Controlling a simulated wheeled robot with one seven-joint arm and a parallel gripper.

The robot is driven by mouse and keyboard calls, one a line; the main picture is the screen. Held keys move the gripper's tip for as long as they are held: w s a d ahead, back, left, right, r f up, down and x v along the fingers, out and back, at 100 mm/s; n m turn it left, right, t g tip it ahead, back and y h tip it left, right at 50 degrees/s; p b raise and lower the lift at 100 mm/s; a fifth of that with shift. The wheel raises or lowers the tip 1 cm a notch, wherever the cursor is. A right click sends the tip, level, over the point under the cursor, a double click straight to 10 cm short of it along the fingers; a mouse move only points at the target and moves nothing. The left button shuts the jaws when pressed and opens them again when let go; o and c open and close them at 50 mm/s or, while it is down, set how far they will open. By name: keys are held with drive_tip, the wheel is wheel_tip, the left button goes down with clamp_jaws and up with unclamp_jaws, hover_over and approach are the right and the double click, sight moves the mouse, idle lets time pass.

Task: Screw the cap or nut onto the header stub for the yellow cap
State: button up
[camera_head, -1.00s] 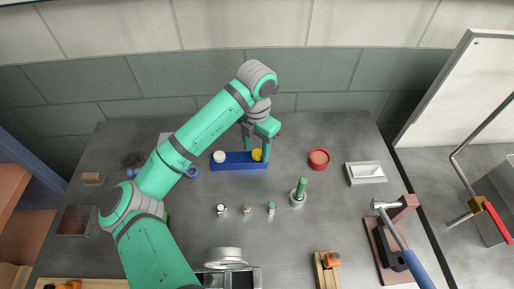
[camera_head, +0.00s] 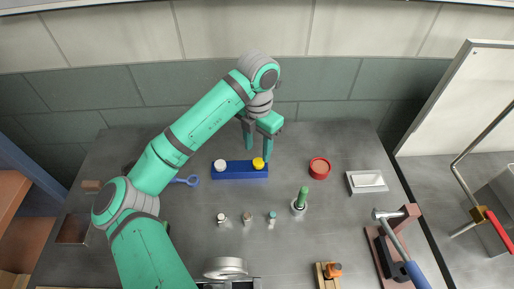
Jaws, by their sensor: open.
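A blue block (camera_head: 231,170) lies at the middle back of the grey table. A round yellow cap (camera_head: 258,163) sits at its right end and a white cap (camera_head: 220,164) at its left end. My gripper (camera_head: 258,154) is open and points down over the right end of the block. Its fingertips are just above the yellow cap and hold nothing. Three small upright pieces stand in front of the block: one pale (camera_head: 222,219), one brownish (camera_head: 247,218), one teal-topped (camera_head: 271,218). I cannot tell which piece is the header stub.
A green-handled piece (camera_head: 301,200) stands in a light base right of the small pieces. A red round container (camera_head: 319,168), a white tray (camera_head: 367,181) and a hammer (camera_head: 394,236) are farther right. A blue ring-ended tool (camera_head: 189,180) lies left of the block.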

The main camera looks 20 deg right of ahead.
drive_tip(key=n, duration=0.4)
drive_tip(key=shift+d+f, duration=0.1)
drive_tip(key=n, duration=0.8)
drive_tip(key=shift+f, duration=0.1)
drive_tip(key=n, duration=0.8)
drive_tip(key=shift+f, duration=0.1)
drive_tip(key=n, duration=0.7)
drive_tip(key=shift+f+n, duration=0.1)
drive_tip(key=shift+n, duration=0.2)
drive_tip(key=n, duration=0.3)
drive_tip(key=shift+n, duration=0.4)
